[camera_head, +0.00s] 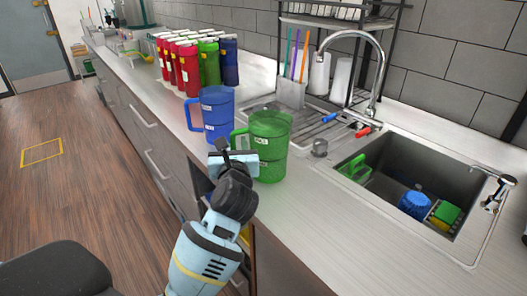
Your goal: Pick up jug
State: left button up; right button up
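A green see-through jug (269,152) stands upright on the counter, left of the sink, with its handle on its left side. A blue see-through jug (217,116) stands just behind it to the left, its handle also on the left. My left gripper (230,154) is at the front left of the green jug, close to its handle. The gripper partly covers the jug's lower left side. I cannot tell whether its fingers are around the handle or only beside it. My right gripper is not in view.
A sink (405,200) with a blue item, a green item and a yellow-green sponge lies to the right, under a curved tap (378,75). The counter (325,215) in front of the sink is clear.

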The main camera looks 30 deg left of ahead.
aim_at(233, 137)
pick_arm(q)
jog(key=c, duration=0.7)
grip_shut()
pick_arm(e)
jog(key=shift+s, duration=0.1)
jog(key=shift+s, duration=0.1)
pick_arm(q)
jog(key=shift+r, duration=0.8)
notch_tip(233, 137, up, 2)
jog(key=shift+r+p, duration=0.25)
jog(key=shift+p, duration=0.05)
jog(key=s+d+r, duration=0.1)
jog(key=s, duration=1.5)
jog(key=shift+p, duration=0.35)
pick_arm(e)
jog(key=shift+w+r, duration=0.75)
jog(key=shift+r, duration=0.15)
pick_arm(q)
jog(key=shift+d, duration=0.1)
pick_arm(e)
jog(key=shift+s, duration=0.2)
